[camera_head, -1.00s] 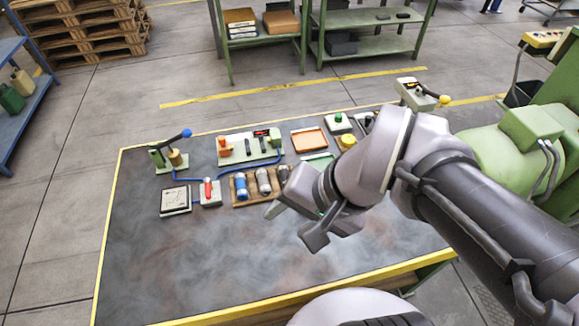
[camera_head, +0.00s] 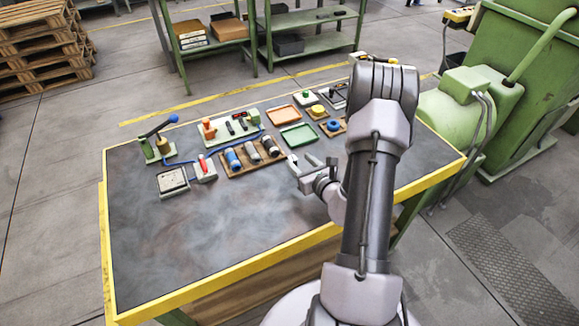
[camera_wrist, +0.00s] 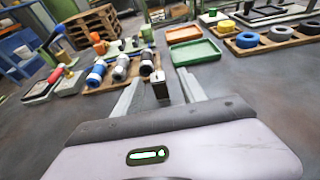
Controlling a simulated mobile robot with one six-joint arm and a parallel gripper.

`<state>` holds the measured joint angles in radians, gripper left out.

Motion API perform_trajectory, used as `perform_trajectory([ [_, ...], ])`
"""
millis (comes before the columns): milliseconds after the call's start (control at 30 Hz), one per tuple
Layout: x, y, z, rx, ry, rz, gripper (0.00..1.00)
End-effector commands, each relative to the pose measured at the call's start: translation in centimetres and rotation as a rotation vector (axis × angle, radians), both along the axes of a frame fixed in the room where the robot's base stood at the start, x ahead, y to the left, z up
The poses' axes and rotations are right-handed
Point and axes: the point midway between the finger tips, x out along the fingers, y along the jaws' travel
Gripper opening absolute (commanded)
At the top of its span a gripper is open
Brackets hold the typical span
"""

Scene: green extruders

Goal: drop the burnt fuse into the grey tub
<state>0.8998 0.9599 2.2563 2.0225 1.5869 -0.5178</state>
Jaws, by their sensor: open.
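My gripper (camera_head: 302,162) is open over the right middle of the dark bench, with nothing held. In the wrist view its two fingers (camera_wrist: 158,90) reach forward, and a small dark upright block (camera_wrist: 160,86) shows between and just past their tips; whether they touch it I cannot tell. A pale green fuse panel (camera_head: 222,135) at the back holds an orange piece and small black pieces; which one is the burnt fuse I cannot make out. I cannot pick out a grey tub for sure; a dark grey tray-like frame (camera_head: 328,93) lies at the back right, partly behind my arm.
A wooden tray (camera_head: 236,170) with several cylinders lies left of my gripper. Orange (camera_head: 281,115) and green (camera_head: 298,137) trays lie beyond it. A lever fixture (camera_head: 158,143) stands at the far left. The bench's front is clear.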

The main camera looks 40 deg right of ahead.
Motion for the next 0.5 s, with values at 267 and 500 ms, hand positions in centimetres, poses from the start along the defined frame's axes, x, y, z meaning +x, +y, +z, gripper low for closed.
perform_trajectory([
  [267,4.1,-0.6,-1.8,-0.001,-0.001,0.004,0.49],
  [500,7.3,-1.2,-2.7,0.001,0.000,0.003,0.49],
])
